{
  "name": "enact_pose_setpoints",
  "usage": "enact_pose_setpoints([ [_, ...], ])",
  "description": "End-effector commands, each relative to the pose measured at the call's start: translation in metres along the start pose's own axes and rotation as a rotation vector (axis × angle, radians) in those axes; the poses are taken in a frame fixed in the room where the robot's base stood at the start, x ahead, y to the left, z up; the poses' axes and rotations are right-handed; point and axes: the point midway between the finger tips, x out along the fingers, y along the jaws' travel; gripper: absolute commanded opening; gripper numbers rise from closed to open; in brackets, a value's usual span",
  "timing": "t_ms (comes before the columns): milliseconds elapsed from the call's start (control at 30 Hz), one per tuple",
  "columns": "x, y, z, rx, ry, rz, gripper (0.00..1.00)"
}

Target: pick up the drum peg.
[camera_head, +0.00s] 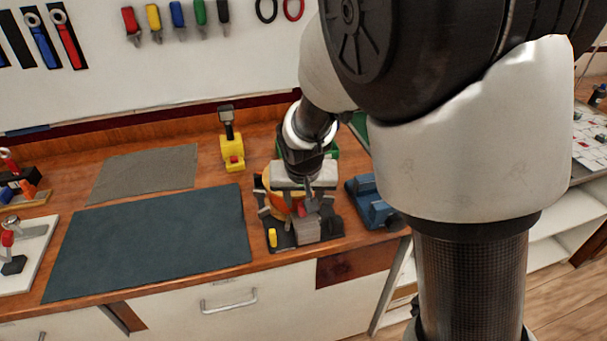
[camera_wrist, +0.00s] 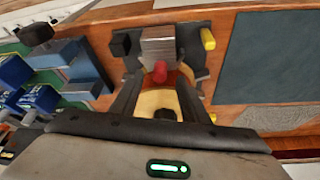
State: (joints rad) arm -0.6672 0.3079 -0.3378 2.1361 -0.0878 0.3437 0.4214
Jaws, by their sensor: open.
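A red peg (camera_wrist: 160,71) shows between my fingers in the wrist view, at the edge of a yellow-orange drum (camera_wrist: 153,100). I take it to be the drum peg. The red also shows in the head view (camera_head: 301,210), partly covered by my gripper. The drum (camera_head: 270,178) sits on a dark base (camera_head: 330,222) with a grey ribbed block (camera_head: 307,230) in front. My gripper (camera_wrist: 160,82) is open above the drum, a finger on each side of the peg. I cannot tell whether either finger touches it.
A small yellow piece (camera_head: 272,238) stands at the base's front left. A blue device (camera_head: 370,202) is close on the right. A yellow device with an upright handle (camera_head: 232,150) stands behind left. A dark mat (camera_head: 150,240) leaves clear room on the left.

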Motion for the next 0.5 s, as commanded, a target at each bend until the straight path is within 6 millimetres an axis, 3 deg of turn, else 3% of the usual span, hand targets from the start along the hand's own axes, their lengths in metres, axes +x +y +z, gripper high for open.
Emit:
enact_pose_setpoints([
  [200,0.027,0.001,0.0,0.001,-0.002,0.001,0.42],
  [467,0.029,0.0,-0.001,0.001,0.0,0.0,0.42],
  [500,0.028,0.0,-0.001,0.001,0.0,0.0,0.35],
])
